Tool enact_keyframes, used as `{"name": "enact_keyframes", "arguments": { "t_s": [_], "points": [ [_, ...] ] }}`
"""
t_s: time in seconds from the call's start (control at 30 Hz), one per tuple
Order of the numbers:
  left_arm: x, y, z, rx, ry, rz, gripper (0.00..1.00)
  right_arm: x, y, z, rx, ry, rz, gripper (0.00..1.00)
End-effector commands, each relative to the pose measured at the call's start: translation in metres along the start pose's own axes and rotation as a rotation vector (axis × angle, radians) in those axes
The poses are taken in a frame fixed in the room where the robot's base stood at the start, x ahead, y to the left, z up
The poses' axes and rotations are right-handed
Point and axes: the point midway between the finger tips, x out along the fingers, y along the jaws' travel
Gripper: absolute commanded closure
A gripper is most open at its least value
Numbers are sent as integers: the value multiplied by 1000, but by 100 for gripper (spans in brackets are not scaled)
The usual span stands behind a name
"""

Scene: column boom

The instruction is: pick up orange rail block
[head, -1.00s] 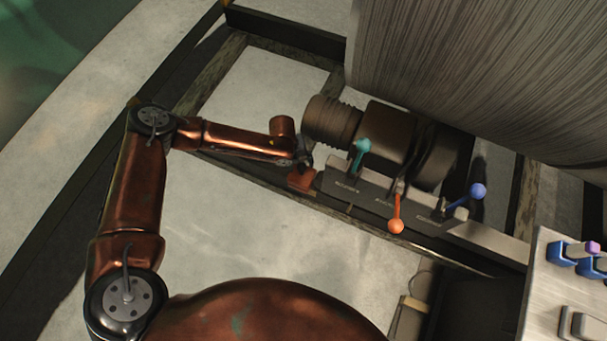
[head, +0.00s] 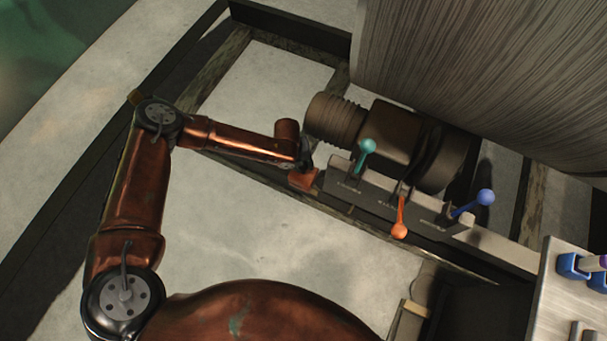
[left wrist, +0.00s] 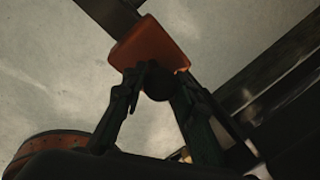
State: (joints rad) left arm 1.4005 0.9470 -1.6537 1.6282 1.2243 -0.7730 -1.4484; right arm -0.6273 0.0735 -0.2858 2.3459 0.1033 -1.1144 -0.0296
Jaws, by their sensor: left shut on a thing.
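The orange rail block (head: 303,180) is a small orange-brown block at the left end of the lever panel, on or just above the dark rail. In the left wrist view the block (left wrist: 150,47) shows beyond the dark fingers, with its near edge at the fingertips. My left gripper (head: 306,165) reaches it from the upper left and is shut on it. In the left wrist view the gripper's fingers (left wrist: 158,76) come together at a dark round part on the block's near side. Whether the block touches the rail is unclear. My right gripper is not seen.
A lever panel (head: 372,202) beside the block carries a teal lever (head: 367,147), an orange lever (head: 399,230) and a blue lever (head: 485,197). A dark motor (head: 385,135) and a large ribbed drum (head: 480,70) stand behind. Pale floor (head: 250,225) lies clear in front.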

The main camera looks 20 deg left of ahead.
Motion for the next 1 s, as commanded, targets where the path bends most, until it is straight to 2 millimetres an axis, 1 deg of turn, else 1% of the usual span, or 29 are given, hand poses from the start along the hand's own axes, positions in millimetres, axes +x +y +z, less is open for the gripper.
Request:
{"name": "enact_keyframes", "arguments": {
  "t_s": [0.03, 0.2, 0.3, 1.0],
  "points": [
    [0, 0, 0, 0, 0, 0, 84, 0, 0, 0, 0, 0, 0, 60],
    [0, 0, 0, 0, 0, 0, 95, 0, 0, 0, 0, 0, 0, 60],
    [0, 0, 0, 0, 0, 0, 100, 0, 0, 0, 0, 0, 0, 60],
    [-2, -2, 1, 1, -2, -4, 100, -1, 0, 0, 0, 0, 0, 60]
  ]
}}
